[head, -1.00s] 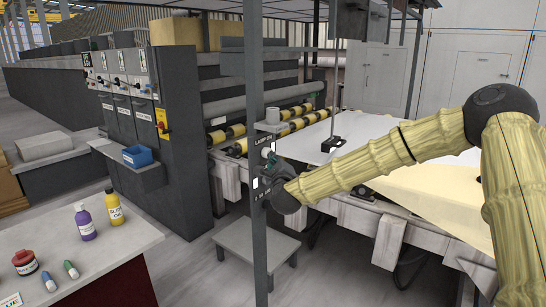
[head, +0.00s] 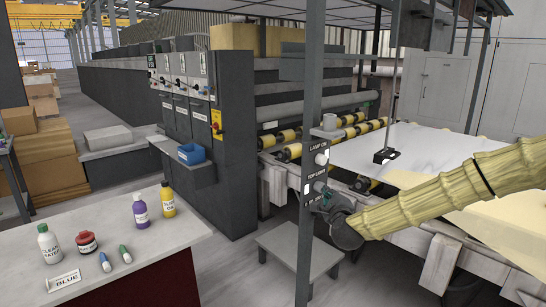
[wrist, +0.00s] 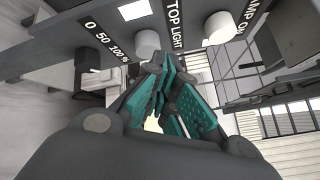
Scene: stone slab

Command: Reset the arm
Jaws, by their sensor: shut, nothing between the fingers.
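My gripper (head: 322,192) is at the end of my arm, which reaches in from the right in the head view. It is close to the grey post's switch panel (head: 317,165), low on it near the "TOP LIGHT" label. In the wrist view the teal-padded fingers (wrist: 168,88) are together with nothing between them. Beyond them are the panel labels and two round white knobs, one beside "TOP LIGHT" (wrist: 147,43) and one near "LAMP ON" (wrist: 220,27). Whether a fingertip touches the panel cannot be told.
A pale slab (head: 405,150) lies on the roller line behind my arm. A low grey stool (head: 300,247) stands below the panel. A counter (head: 150,245) with several bottles is at the left front. A control cabinet (head: 230,150) with a blue bin (head: 191,153) stands behind it.

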